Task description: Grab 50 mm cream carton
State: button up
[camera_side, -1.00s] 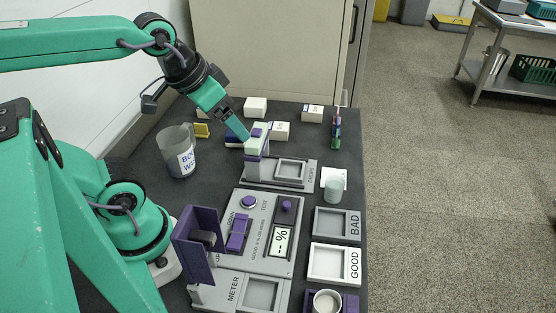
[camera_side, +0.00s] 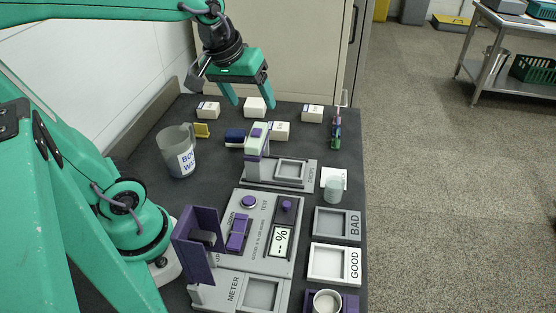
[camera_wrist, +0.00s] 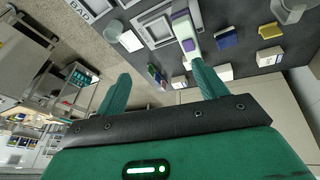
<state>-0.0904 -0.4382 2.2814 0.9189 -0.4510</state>
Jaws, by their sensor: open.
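Several small white-to-cream cartons stand at the back of the dark table: one at the left (camera_side: 208,111), one in the middle (camera_side: 255,107), one at the right (camera_side: 312,113) and one nearer (camera_side: 279,131). Their sizes cannot be read, so I cannot tell which is the 50 mm one. My gripper (camera_side: 252,101) is open and empty, fingers pointing down, above the back of the table. In the side view its fingertips frame the middle carton. In the wrist view a carton (camera_wrist: 225,73) lies right of the right finger, not between the fingers.
A blue block (camera_side: 235,137), a yellow piece (camera_side: 202,130) and a grey-handled jug (camera_side: 177,152) stand left of the upright purple-and-white device (camera_side: 256,145). The BAD tray (camera_side: 338,224) and GOOD tray (camera_side: 334,263) lie at the front right. A cabinet stands behind.

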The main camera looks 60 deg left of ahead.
jog(key=w+a+f+n+g, duration=0.1)
jog(key=w+a+f+n, duration=0.1)
jog(key=w+a+n, duration=0.35)
jog(key=n+g, duration=0.3)
jog(key=n, duration=1.3)
send_over(276, 126)
jog(key=shift+m, duration=0.25)
notch_tip(276, 126, down, 15)
jog(key=shift+w+f, duration=0.15)
jog(key=shift+a+f, duration=0.15)
jog(key=shift+f, duration=3.95)
jog(key=c, duration=1.1)
